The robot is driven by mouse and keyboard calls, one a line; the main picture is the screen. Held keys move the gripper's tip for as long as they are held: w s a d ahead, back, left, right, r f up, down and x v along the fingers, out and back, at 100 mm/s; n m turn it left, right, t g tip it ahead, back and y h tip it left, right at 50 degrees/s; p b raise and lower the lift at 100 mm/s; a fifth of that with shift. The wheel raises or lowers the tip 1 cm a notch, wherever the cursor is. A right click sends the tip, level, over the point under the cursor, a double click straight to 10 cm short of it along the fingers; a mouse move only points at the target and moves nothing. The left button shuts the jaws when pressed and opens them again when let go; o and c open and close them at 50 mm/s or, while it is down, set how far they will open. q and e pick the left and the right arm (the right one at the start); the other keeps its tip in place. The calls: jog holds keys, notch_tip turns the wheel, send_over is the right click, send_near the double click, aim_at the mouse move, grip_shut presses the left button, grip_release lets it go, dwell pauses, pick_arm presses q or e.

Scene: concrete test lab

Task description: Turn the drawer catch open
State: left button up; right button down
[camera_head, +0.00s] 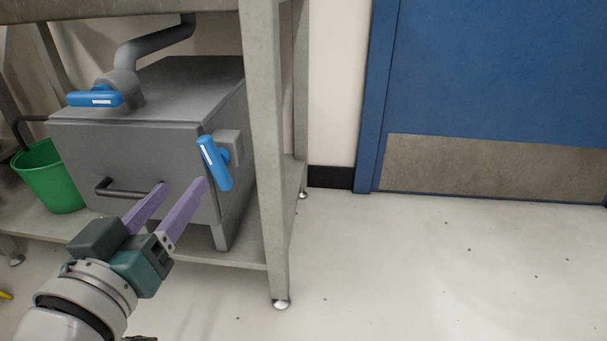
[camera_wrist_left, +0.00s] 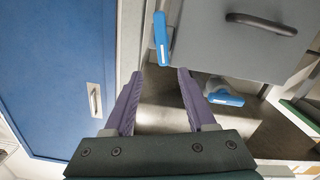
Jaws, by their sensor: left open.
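The drawer catch (camera_head: 213,162) is a blue lever with a white stripe, on a grey block at the right edge of the grey drawer box (camera_head: 150,150). It stands nearly upright, its lower end leaning right. In the left wrist view the catch (camera_wrist_left: 161,38) lies just beyond the fingertips. My left gripper (camera_head: 183,184) has purple fingers, open and empty, in front of the drawer's lower right part. In the wrist view the left gripper (camera_wrist_left: 160,73) shows a clear gap between its fingers. The drawer's dark bar handle (camera_head: 130,190) is at the front, partly behind a finger. My right gripper is not in view.
A similar blue lever (camera_head: 95,99) sits on the pipe valve above the box. A metal rack leg (camera_head: 265,150) stands close right of the catch. A green bucket (camera_head: 52,178) is at left. The floor at right, before the blue door (camera_head: 490,70), is clear.

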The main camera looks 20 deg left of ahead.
aim_at(214, 169)
pick_arm(q)
jog(key=w+f+b, duration=0.1)
jog(key=w+b, duration=0.1)
jog(key=w+a+f+b, duration=0.1)
jog(key=w+b, duration=0.1)
jog(key=w, duration=0.1)
jog(key=w+f+b, duration=0.1)
jog(key=w+b, duration=0.1)
jog(key=w, duration=0.1)
jog(key=shift+a+f+b, duration=0.25)
jog(key=shift+a+b, duration=0.05)
jog(key=shift+w+a+r+b, duration=0.15)
jog(key=shift+w+b, duration=0.15)
jog(key=shift+w, duration=0.4)
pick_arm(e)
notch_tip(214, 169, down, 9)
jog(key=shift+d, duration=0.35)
pick_arm(q)
grip_shut()
